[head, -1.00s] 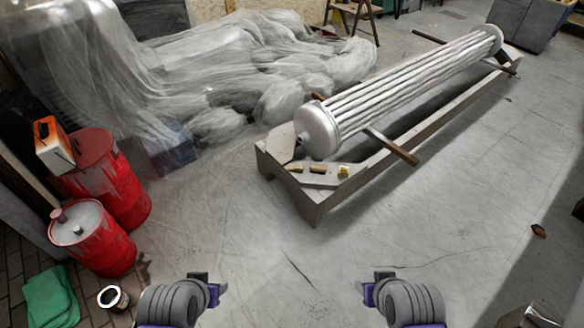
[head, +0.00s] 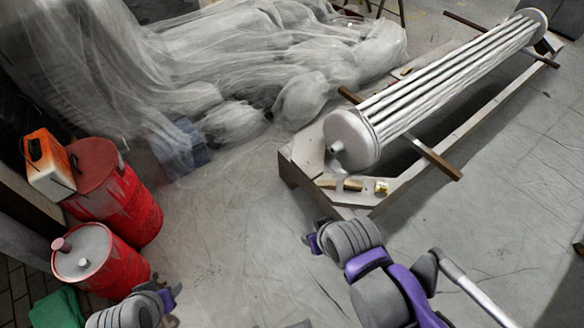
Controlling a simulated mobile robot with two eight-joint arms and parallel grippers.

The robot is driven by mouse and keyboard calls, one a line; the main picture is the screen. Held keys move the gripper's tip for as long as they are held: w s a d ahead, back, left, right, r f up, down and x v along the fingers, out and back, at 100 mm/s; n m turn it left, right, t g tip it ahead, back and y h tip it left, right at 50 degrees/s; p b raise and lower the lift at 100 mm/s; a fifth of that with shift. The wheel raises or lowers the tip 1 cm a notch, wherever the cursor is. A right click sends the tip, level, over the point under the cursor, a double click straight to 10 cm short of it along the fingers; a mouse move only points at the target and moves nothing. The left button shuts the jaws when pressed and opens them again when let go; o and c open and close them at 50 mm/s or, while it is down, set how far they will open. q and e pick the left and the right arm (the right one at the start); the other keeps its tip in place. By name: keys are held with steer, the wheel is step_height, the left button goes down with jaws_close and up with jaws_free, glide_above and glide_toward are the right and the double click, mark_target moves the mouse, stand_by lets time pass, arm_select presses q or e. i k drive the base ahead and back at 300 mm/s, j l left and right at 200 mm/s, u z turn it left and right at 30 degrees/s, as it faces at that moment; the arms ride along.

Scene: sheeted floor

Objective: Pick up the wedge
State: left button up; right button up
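Several small wooden or brass-coloured pieces lie on the near end of the long grey bench (head: 297,156). They are a flat left piece (head: 325,184), a middle block (head: 353,185) and a brighter yellow right piece (head: 381,187). I cannot tell which one is the wedge. My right gripper (head: 312,241) is at the near end of the bench, below and left of these pieces and apart from them. My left gripper (head: 170,303) is low over the floor beside the red drums. The fingers of both are too small and turned to read.
A ribbed metal tube bundle (head: 440,85) rests along the bench, with wooden bars (head: 432,158) sticking out. Two red drums (head: 104,268) stand at left, an orange-white canister (head: 48,165) on the rear one. Sheeted bulk (head: 270,60) fills the back. Floor between is clear.

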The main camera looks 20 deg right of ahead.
mark_target(331, 184)
steer(key=i+j+z, duration=0.15)
steer(key=i, duration=0.35)
steer(key=i+j+z, duration=0.1)
steer(key=i, duration=0.35)
steer(key=i+j+z, duration=0.15)
steer(key=i, duration=0.35)
steer(key=i+j+z, duration=0.15)
steer(key=z, duration=0.25)
steer(key=i+j+z, duration=0.2)
steer(key=z, duration=0.25)
steer(key=i+j+z, duration=0.15)
steer(key=z, duration=0.25)
steer(key=i+j+z, duration=0.1)
steer(key=j+z, duration=0.6)
steer(key=z, duration=0.15)
steer(key=i+j+z, duration=0.1)
steer(key=j+z, duration=0.55)
